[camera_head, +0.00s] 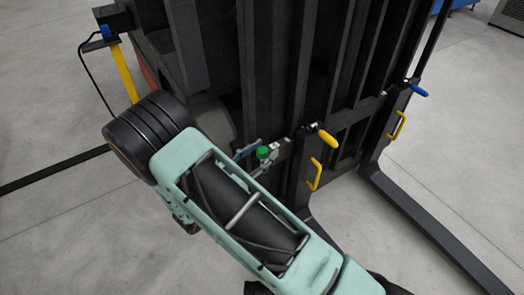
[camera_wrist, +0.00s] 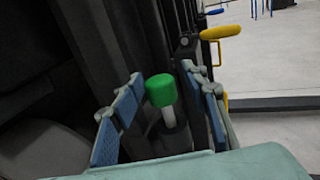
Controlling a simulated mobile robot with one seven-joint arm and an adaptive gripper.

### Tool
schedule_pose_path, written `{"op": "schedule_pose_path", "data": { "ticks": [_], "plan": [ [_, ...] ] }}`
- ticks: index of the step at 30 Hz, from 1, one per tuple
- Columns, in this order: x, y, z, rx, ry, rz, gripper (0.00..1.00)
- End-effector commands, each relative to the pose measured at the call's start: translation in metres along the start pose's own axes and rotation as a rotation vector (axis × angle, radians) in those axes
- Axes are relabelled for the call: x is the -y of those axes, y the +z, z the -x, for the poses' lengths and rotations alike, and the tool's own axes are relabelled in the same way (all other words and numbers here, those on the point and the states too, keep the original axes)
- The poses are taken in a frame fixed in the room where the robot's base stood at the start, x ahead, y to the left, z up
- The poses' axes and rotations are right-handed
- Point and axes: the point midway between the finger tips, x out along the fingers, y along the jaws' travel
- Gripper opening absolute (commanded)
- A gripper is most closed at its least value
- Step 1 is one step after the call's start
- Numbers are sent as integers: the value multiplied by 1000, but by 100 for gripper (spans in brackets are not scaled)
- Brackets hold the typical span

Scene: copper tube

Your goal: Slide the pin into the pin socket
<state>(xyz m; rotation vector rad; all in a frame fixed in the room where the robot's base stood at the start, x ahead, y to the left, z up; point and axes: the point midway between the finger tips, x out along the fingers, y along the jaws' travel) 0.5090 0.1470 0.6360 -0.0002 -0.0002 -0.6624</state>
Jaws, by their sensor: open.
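The pin shows a bright green cylindrical head (camera_wrist: 161,90) on a pale shaft (camera_wrist: 168,117) in the wrist view. The shaft's lower end meets a dark round part (camera_wrist: 171,138), which may be the pin socket; I cannot tell how deep it sits. The green head (camera_head: 263,152) also shows small in the camera_head view, beside the dark lift frame. In the camera_head view my gripper (camera_head: 257,156) is mostly hidden behind my arm.
A black lift frame (camera_head: 290,90) stands close behind my gripper. A yellow knob (camera_head: 328,138) and yellow handle (camera_head: 315,174) stick out just right of it. A blue knob (camera_head: 419,91) and another yellow handle (camera_head: 397,125) are farther right. Dark forks (camera_head: 420,225) lie low over open grey floor.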

Motion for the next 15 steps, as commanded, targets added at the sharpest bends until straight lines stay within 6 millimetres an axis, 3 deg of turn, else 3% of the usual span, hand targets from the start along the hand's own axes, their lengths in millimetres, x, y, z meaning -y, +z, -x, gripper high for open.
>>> {"op": "schedule_pose_path", "data": {
  "ticks": [5, 15],
  "plan": [
    [-2, 0, 10, -1, 4, -1, 42],
    [-1, 0, 78, 0, 4, -1, 42]
  ]
}}
